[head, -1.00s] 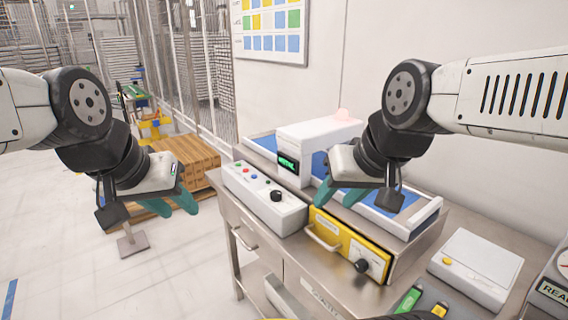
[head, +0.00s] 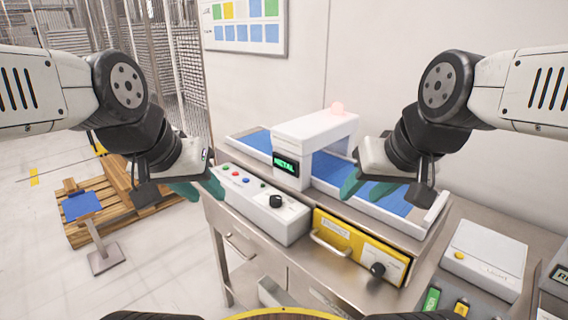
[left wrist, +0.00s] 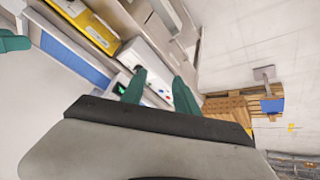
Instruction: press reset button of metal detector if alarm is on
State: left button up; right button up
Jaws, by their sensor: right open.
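The metal detector (head: 312,128) is a white arch over a blue conveyor belt (head: 335,170). Its small display (head: 286,163) shows green "METAL" lettering. In front is a white control box (head: 262,208) with a row of small coloured buttons (head: 236,174) and a black knob. My left gripper (head: 198,187), with teal fingers, is at the box's left end; its fingers stand apart and empty in the left wrist view (left wrist: 159,92). My right gripper (head: 367,187) is open and empty over the belt's right part.
A yellow-fronted unit (head: 360,245) with a handle and knob sits right of the control box. A white box with a yellow button (head: 485,262) stands further right. A wooden pallet (head: 120,205) and a stand with a blue top (head: 85,207) are on the floor at left.

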dwell(0.4)
pick_arm(q)
grip_shut()
dwell(1.5)
